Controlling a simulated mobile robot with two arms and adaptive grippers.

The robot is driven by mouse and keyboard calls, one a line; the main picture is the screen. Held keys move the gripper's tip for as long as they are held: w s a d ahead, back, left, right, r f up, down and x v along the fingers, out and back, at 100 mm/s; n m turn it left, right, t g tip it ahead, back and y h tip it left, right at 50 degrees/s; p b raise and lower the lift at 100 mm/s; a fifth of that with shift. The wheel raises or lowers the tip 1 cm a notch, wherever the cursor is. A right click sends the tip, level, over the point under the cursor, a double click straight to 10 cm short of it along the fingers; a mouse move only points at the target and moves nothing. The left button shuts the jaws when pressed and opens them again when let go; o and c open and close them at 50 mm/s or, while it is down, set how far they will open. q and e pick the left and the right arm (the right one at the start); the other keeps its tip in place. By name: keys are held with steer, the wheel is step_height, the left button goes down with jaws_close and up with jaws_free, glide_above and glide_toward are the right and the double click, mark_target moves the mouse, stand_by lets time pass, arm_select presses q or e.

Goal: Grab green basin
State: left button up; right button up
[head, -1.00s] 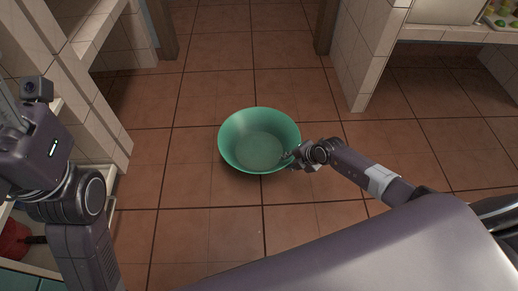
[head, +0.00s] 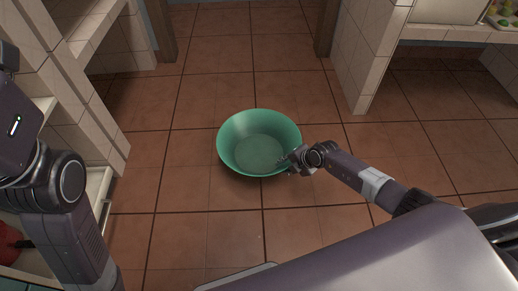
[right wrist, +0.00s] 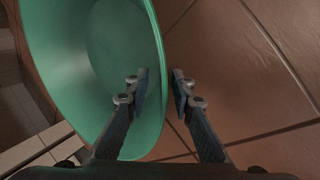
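The green basin (head: 258,152) stands upright on the tiled floor in the middle of the head view. My right gripper (head: 287,160) is at its right front rim. In the right wrist view, the basin (right wrist: 85,60) fills the left side. The fingers of my right gripper (right wrist: 160,92) are apart, with the basin's rim between them: the left finger is over the inside of the basin, the right finger outside over the floor. A gap shows between the rim and the right finger. My left arm is at the left edge of the head view, its gripper out of frame.
A white-tiled shelf unit (head: 92,120) stands on the left, with a red object (head: 8,243) low in it. A tiled counter (head: 375,50) stands at the back right. The brown tile floor (head: 200,80) around the basin is clear.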

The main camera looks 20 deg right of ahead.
steer(key=shift+f, duration=0.1)
stand_by(0.3)
jaws_close()
